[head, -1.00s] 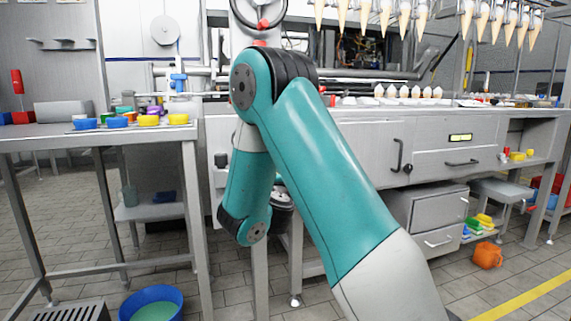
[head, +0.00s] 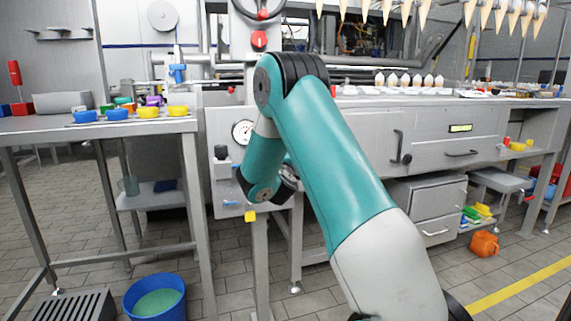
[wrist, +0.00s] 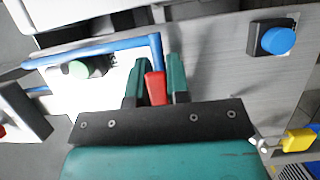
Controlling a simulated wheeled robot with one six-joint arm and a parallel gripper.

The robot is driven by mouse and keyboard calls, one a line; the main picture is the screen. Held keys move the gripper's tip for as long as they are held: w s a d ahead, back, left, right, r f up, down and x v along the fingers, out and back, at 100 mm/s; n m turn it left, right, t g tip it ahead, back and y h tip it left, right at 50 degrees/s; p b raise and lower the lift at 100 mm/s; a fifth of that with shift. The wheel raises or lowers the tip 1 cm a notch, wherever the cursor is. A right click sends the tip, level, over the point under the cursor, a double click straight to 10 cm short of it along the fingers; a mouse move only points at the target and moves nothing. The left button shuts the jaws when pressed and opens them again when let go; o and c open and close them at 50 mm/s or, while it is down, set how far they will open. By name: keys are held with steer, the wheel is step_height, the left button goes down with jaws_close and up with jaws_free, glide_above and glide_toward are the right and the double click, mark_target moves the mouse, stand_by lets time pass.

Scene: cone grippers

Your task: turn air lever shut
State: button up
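In the wrist view a red lever handle (wrist: 155,88) stands below the end of a bent blue pipe (wrist: 115,50) on a grey panel. My gripper (wrist: 160,68) has one teal finger on each side of the red handle. The fingers are close together and the handle fills the gap, so they look shut on it. In the head view my gripper is mostly hidden behind my own arm, in front of the machine's left end. The handle cannot be made out there.
A blue button (wrist: 278,40), a green button (wrist: 80,68) and a yellow tag (wrist: 298,140) are near the gripper. In the head view a side table (head: 100,128) with colored bowls stands left. A blue bucket (head: 155,300) is on the floor.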

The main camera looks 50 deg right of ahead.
jaws_close()
steer(key=shift+f+m+y, duration=0.3)
steer(key=shift+f+m, duration=0.05)
steer(key=shift+m, duration=0.35)
steer(key=o, duration=0.6)
jaws_free()
steer(key=shift+a, duration=0.1)
steer(key=shift+b+v, duration=3.35)
steer(key=shift+v, duration=5.3)
steer(key=shift+w+r, duration=0.1)
